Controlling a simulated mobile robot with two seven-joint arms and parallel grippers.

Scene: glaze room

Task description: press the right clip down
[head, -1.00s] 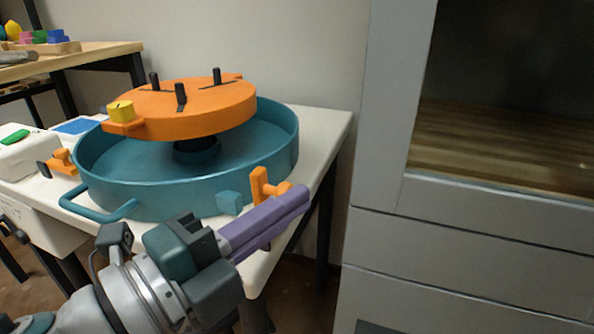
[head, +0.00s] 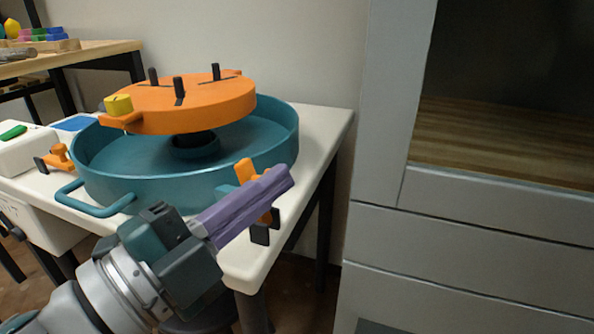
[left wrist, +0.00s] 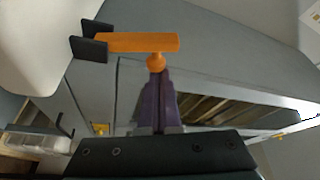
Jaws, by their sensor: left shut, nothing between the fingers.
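The right clip (head: 246,170) is an orange lever at the right side of the teal basin (head: 150,187), partly hidden behind my fingers. Dark pads (head: 262,230) show below the fingers. In the left wrist view the clip is an orange bar (left wrist: 135,42) with a round knob (left wrist: 156,62) and two dark pads (left wrist: 90,40) at its left end. My left gripper (head: 286,172) has long purple fingers, shut and empty, across the clip. In the left wrist view the fingertips (left wrist: 158,76) are right at the knob; whether they touch cannot be told. My right gripper is not in view.
A left clip (head: 60,157) stands on the white table (head: 325,125). A grey cabinet (head: 470,240) stands at the right, with a gap between it and the table.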

